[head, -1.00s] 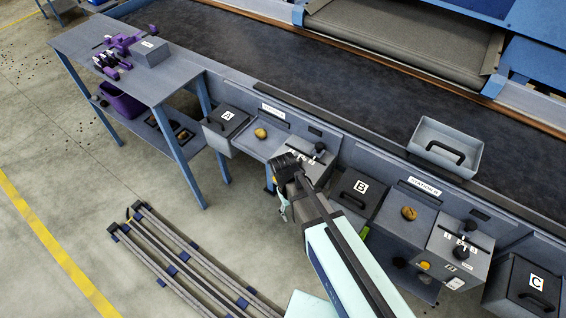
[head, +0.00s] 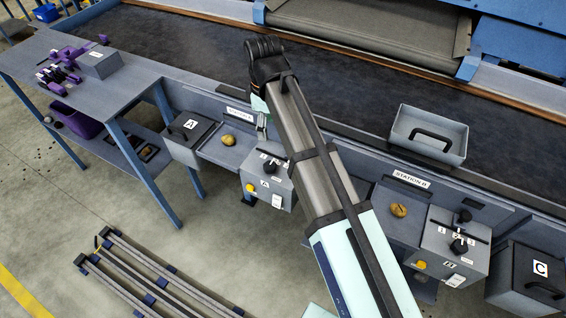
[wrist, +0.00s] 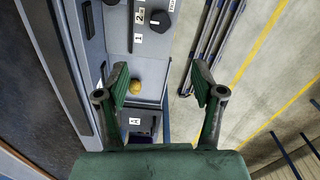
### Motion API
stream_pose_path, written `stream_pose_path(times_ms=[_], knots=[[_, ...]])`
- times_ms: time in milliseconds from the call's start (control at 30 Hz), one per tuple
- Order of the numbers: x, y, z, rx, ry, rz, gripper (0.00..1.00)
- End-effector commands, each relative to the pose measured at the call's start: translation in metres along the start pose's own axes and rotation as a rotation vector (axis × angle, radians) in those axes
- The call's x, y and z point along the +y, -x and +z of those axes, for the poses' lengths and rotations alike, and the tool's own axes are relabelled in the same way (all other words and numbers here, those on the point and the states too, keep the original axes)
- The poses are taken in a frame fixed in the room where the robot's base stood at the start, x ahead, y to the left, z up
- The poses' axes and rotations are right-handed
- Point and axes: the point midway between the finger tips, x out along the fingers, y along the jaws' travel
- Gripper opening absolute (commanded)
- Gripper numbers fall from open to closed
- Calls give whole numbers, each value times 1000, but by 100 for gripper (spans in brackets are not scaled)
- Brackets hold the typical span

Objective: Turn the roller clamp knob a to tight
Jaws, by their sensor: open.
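The station A control box (head: 283,186) carries a black knob (head: 270,168) on its top, beside white number labels and a dark bar. In the wrist view the black knob (wrist: 158,20) shows near the top edge, next to labels 1 and 2. Its exact setting is not clear to me. My gripper (wrist: 160,88) is open and empty, its two dark fingers wide apart. It hangs above the station A area, and the knob lies beyond the fingertips, not between them. In the head view my arm hides most of the gripper.
A potato (head: 229,141) lies on the tray between the box and lidded bin A (head: 190,127). Station B's control box (head: 440,255) is to the right, past my arm. A grey handled tub (head: 430,130) stands at the belt's edge (head: 370,110).

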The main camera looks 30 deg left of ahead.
Motion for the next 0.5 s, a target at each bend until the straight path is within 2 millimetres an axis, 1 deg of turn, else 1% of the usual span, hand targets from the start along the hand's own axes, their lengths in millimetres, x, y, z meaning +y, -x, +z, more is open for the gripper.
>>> stream_pose_path(times_ms=[100,267,500], knots=[[-1,-3,-1,1,9,0,68],[-1,-20,0,0,7,-2,68],[-2,-59,0,0,6,-2,68]])
